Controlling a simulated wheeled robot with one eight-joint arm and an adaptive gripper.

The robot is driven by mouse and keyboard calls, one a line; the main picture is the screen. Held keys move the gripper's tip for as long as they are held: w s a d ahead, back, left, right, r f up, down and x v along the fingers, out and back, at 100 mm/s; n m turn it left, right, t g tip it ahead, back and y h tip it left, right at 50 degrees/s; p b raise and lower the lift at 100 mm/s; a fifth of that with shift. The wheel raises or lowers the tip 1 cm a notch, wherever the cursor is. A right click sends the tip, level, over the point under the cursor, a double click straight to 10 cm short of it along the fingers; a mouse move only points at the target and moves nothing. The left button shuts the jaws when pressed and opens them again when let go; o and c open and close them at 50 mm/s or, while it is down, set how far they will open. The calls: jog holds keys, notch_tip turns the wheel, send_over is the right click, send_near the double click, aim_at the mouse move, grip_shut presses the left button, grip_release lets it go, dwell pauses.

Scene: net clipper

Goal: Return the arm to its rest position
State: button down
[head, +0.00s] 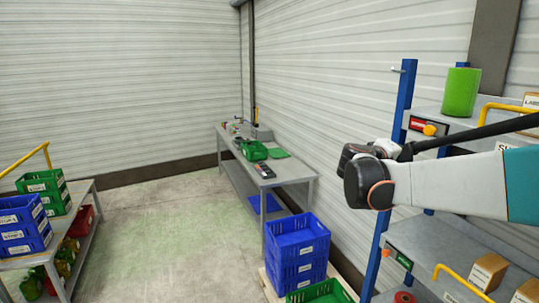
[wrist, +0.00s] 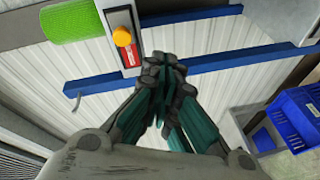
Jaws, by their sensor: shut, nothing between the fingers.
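My gripper (wrist: 167,72) shows in the wrist view with its dark fingers drawn together at the tips and nothing between them. In the head view my arm reaches in from the right edge, in front of the blue-framed shelf rack. The fingers are hidden or hard to make out in the head view. In the wrist view the fingertips overlap a blue rack post (wrist: 215,58) in the picture; I cannot tell how far apart they are.
A green cylinder (head: 461,91) stands on the rack's upper shelf, near an orange knob (head: 429,130). Blue crates (head: 297,249) are stacked below, left of the rack. A grey workbench (head: 284,168) stands along the wall. A cart with crates is at left. The middle floor (head: 165,235) is clear.

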jog(key=s+a+f+m+g+y+b, duration=0.1)
jog(key=s+a+f+y+b, duration=0.3)
jog(key=s+f, duration=0.8)
jog(key=s+a+f+m+g+y+b, duration=0.1)
jog(key=s+a+f+y+b, duration=0.3)
jog(key=s+a+f+b, duration=0.4)
jog(key=s+a+f+m+y+b, duration=0.1)
jog(key=s+a+f+y+b, duration=0.4)
jog(key=s+f, duration=1.1)
notch_tip(320, 180, down, 4)
jog(key=a+b, duration=0.2)
jog(key=b, duration=0.1)
jog(key=shift+g, duration=0.4)
jog(key=shift+s+f, duration=0.1)
